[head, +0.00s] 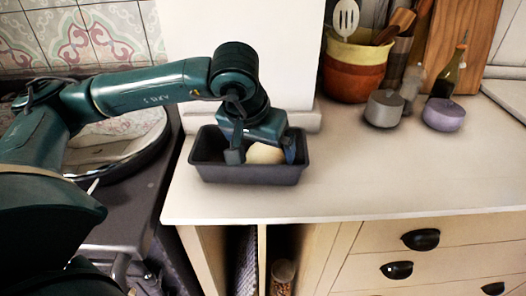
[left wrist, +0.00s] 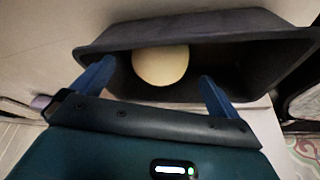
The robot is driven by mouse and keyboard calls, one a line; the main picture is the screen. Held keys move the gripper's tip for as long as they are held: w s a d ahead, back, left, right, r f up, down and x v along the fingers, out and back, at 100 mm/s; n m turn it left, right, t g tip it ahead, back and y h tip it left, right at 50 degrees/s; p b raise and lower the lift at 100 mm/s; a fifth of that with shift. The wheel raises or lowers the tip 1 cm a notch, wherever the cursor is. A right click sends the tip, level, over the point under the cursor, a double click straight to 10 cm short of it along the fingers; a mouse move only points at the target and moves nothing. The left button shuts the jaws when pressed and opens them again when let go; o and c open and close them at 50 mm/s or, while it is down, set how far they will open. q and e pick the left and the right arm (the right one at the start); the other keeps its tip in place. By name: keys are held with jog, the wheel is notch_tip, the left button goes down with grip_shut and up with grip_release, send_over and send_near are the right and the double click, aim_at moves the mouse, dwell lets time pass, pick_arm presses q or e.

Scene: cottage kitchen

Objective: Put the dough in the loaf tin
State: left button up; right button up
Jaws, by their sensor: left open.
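The dough (head: 264,153) is a pale, round lump inside the dark grey loaf tin (head: 250,174), which stands on the counter. In the left wrist view the dough (left wrist: 161,65) sits in the tin (left wrist: 245,50), toward the left of its middle. My left gripper (head: 262,158) points down at the tin, with its fingers apart on either side of the dough. In the left wrist view the gripper (left wrist: 155,90) is open, with gaps between its blue fingers and the dough. The dough's underside is hidden. My right gripper is in neither view.
A utensil pot (head: 353,72) stands behind and to the right, with a grey pot (head: 384,108), a purple pot (head: 443,115) and a bottle (head: 448,75) near it. A large pan (head: 120,150) is on the stove at left. The counter right of the tin is clear.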

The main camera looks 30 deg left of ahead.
pick_arm(q)
jog(key=v, duration=0.8)
